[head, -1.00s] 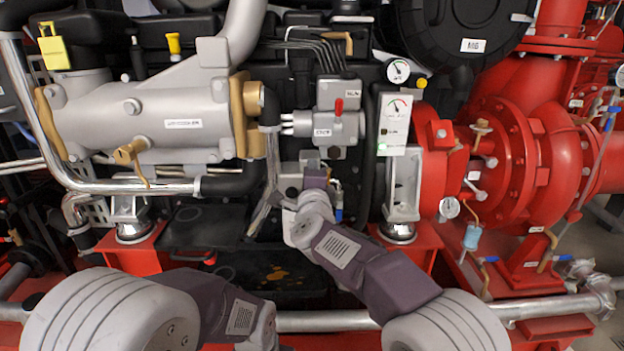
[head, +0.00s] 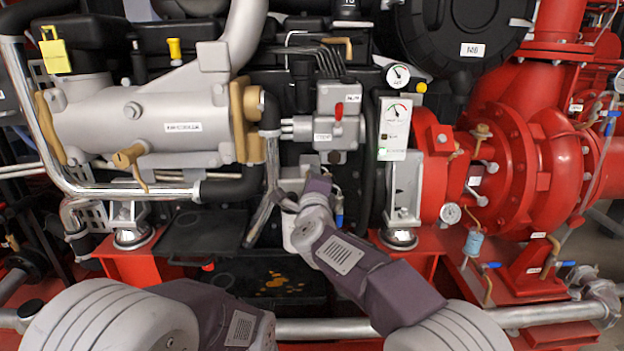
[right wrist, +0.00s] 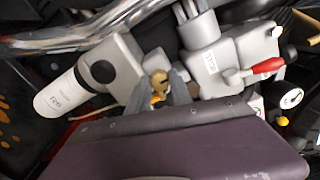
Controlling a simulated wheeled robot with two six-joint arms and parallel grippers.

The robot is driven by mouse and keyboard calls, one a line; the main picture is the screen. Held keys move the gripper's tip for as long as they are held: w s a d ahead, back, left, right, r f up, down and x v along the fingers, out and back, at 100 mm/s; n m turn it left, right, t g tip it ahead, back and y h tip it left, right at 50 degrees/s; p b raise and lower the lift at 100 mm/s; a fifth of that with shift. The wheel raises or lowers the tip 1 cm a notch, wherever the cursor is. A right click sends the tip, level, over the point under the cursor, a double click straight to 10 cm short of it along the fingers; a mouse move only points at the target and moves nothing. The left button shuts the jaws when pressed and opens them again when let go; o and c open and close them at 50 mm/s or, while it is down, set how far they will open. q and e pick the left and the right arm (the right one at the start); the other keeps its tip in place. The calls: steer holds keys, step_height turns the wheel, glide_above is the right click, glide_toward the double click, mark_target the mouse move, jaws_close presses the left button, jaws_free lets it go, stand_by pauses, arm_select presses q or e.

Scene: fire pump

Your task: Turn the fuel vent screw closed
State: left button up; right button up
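A small brass screw (right wrist: 160,82), which looks like the fuel vent screw, sits at the edge of the grey filter head (right wrist: 120,62) in the right wrist view. My right gripper (right wrist: 158,92) has one grey finger on each side of it. I cannot tell whether the fingers press on the screw or stand just off it. In the head view my right arm reaches up to the grey housing at the middle, and its wrist hides the screw there. My left arm is low at the left in the head view, and its gripper is out of the picture.
A white filter canister (right wrist: 62,102) hangs beside the screw. A grey block (head: 337,116) with a red lever (right wrist: 262,68) is close on the other side. A chrome pipe (right wrist: 85,35) crosses nearby. A gauge panel (head: 395,128) and red pump (head: 520,165) stand to the right.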

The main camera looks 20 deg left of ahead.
steer(key=o, duration=0.3)
steer(key=shift+s, duration=0.15)
steer(key=v, duration=0.9)
